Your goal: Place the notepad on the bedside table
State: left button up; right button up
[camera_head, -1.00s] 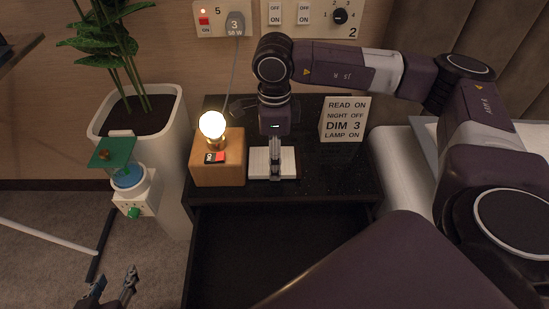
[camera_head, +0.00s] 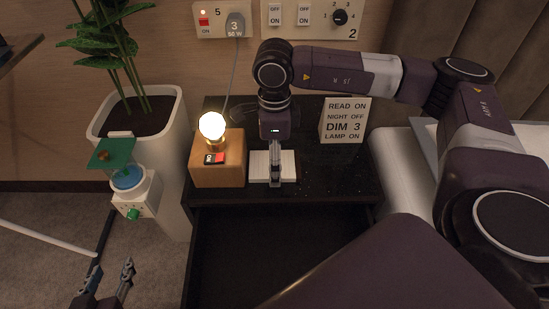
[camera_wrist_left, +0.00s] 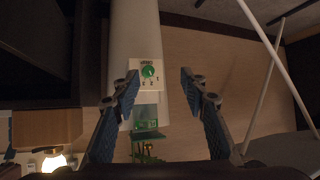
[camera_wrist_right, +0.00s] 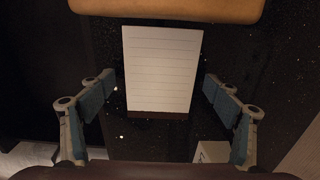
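The notepad (camera_head: 258,166) is a white pad that lies flat on the black bedside table (camera_head: 335,182), just right of the lamp's wooden block. The right wrist view shows its lined face (camera_wrist_right: 162,70) and a dark strip along its near edge. My right gripper (camera_head: 275,184) points down over the notepad. In the right wrist view its fingers (camera_wrist_right: 155,105) are wide apart, with dark tabletop visible between each finger and the pad. My left gripper (camera_head: 112,270) is open and empty, low at the left, away from the table. It also shows open in the left wrist view (camera_wrist_left: 160,85).
A lit lamp (camera_head: 212,127) on a wooden block (camera_head: 218,170) and a lettered sign (camera_head: 343,120) stand on the table. An open, dark drawer (camera_head: 270,250) is below. A potted plant (camera_head: 150,100) and a small green-topped device (camera_head: 133,185) are at left.

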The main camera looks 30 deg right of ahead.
notch_tip(320, 180, up, 6)
jog(key=shift+f+p, duration=0.25)
jog(key=shift+p, duration=0.55)
pick_arm(q)
jog(key=s+a+f+g+y, duration=0.1)
jog(key=s+a+f+g, duration=0.1)
jog(key=s, duration=0.5)
jog(key=s+a+f+g+y+p, duration=0.1)
jog(key=s+a+f+g, duration=0.1)
jog(key=s+f+g, duration=0.3)
jog(key=shift+s+a+f, duration=0.15)
jog(key=shift+s+a, duration=0.15)
jog(key=shift+s, duration=0.9)
pick_arm(e)
notch_tip(320, 180, up, 7)
jog(key=shift+f, duration=0.15)
